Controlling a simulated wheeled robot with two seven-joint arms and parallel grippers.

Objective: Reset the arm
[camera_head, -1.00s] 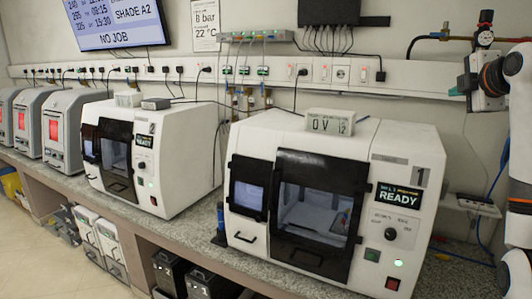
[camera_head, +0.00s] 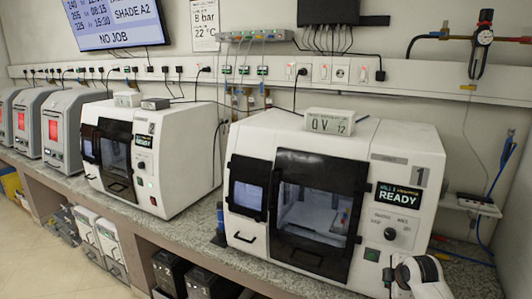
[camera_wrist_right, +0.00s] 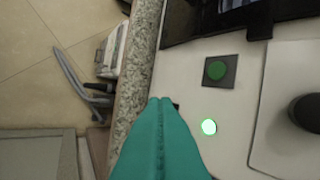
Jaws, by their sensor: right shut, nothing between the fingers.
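My right arm (camera_head: 415,275) shows at the bottom right of the head view, in front of the lower right of white machine 1 (camera_head: 420,150). Its gripper cannot be made out there. In the right wrist view my right gripper (camera_wrist_right: 160,102) has its teal fingers pressed together, empty. The fingers point along the machine's front, near a round green button (camera_wrist_right: 217,70) and a lit green lamp (camera_wrist_right: 209,127). The green button also shows in the head view (camera_head: 372,255). My left arm and gripper are out of view.
Machine 1 stands on a speckled counter (camera_head: 210,215), its dark-framed door shut and its screen reading READY. Machine 2 (camera_head: 165,150) and several grey units stand further left. Blue hoses and a regulator (camera_head: 484,40) are at the right. The upper right is clear of my arm.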

